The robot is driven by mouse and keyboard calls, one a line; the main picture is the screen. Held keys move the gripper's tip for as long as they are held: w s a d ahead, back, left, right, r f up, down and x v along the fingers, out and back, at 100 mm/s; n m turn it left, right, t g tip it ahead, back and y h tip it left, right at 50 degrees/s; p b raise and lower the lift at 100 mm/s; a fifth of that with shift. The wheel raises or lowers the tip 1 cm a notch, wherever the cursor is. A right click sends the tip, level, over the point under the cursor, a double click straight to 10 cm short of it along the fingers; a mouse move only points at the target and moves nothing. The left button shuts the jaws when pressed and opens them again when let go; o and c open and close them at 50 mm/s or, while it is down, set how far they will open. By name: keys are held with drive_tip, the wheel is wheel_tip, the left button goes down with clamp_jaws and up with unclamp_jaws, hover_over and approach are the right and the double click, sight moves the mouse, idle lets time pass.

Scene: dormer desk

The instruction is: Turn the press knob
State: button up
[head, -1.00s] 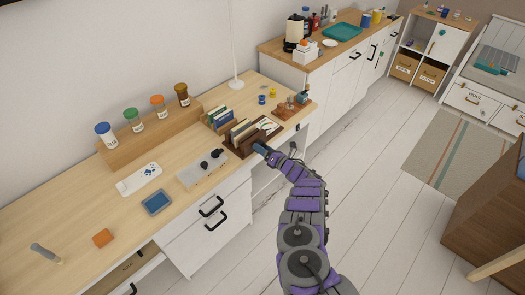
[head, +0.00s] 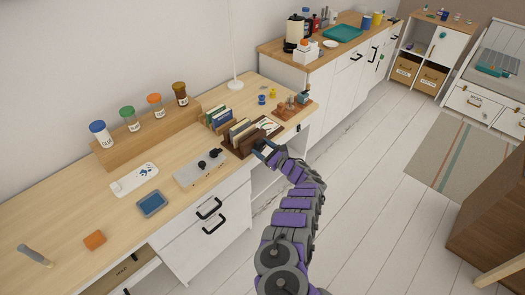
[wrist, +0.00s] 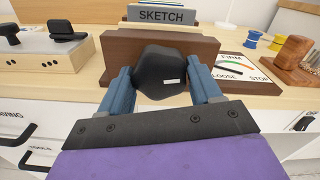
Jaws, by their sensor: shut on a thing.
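The press (wrist: 120,48) is a brown wooden block at the desk's front edge, with upright cards behind it under a SKETCH label. Its knob (wrist: 162,66) is black and many-sided, with a white mark at its lower right. My gripper (wrist: 163,78) is shut on the knob, one blue finger on each side. A printed card (wrist: 236,66) with FIRM, LOOSE and STOP and a coloured arc lies right of the press. In the head view my gripper (head: 265,150) is at the front of the press (head: 238,151), and the knob is mostly hidden there.
A grey panel (head: 188,173) with black knobs lies left of the press. A wooden block (wrist: 291,52) and blue and yellow spools (wrist: 254,39) stand to the right. White drawers (head: 209,222) with black handles are below the desktop.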

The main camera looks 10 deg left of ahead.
drive_tip(key=n, duration=0.4)
drive_tip(key=shift+s+f+n, duration=0.1)
drive_tip(key=shift+f+n, duration=0.25)
drive_tip(key=shift+n, duration=0.05)
idle(0.4)
drive_tip(key=o, duration=0.8)
drive_tip(key=shift+o, duration=1.2)
drive_tip(key=shift+r, duration=0.15)
